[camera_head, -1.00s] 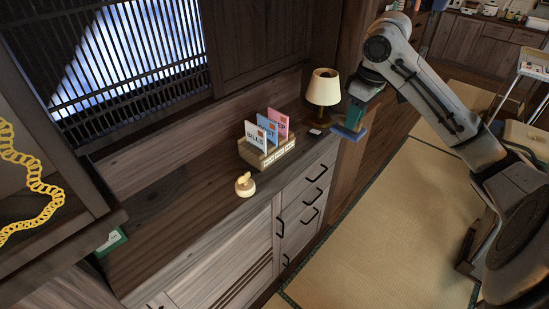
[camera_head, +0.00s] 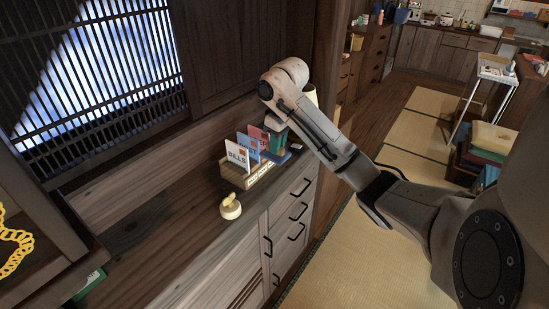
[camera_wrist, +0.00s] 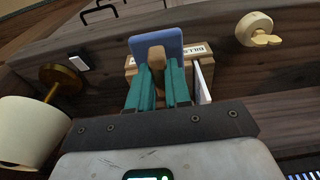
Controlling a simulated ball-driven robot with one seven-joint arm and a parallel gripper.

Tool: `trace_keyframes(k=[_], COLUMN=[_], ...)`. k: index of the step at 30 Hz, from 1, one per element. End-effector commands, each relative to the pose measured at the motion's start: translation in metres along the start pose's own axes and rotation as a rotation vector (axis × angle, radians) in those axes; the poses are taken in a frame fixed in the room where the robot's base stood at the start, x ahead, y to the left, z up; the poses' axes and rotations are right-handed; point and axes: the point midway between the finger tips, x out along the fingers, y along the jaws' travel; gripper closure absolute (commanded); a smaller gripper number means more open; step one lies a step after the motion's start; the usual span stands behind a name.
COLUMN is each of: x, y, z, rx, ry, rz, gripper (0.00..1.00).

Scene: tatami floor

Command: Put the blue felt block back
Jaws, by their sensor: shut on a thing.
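My gripper (camera_head: 276,136), with teal fingers, is shut on the blue felt block (camera_head: 282,156), just right of the letter holder above the cabinet top. In the wrist view the teal fingers (camera_wrist: 157,88) close on a tan grip (camera_wrist: 156,56), with the flat blue block (camera_wrist: 160,42) beyond them. The block overlaps the wooden letter holder (camera_wrist: 131,66) in this view. I cannot tell whether the block touches the holder or the cabinet top.
A round cream object (camera_head: 231,208) sits near the cabinet's front edge. A lamp (camera_wrist: 30,130) stands close to my gripper, mostly behind my arm in the head view.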

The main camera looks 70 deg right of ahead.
Motion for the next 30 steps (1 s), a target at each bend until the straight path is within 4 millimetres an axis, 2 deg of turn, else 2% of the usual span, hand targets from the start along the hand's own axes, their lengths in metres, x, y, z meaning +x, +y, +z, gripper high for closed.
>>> trace_keyframes(k=[6, 14, 30], x=[0.018, 0.041, 0.051], y=[-0.004, -0.002, -0.002], z=[-0.008, -0.003, -0.002], rx=[-0.001, 0.002, 0.000], ry=[-0.001, -0.001, 0.000], rz=[-0.002, 0.001, 0.001], gripper=[1.00, 1.00, 1.00])
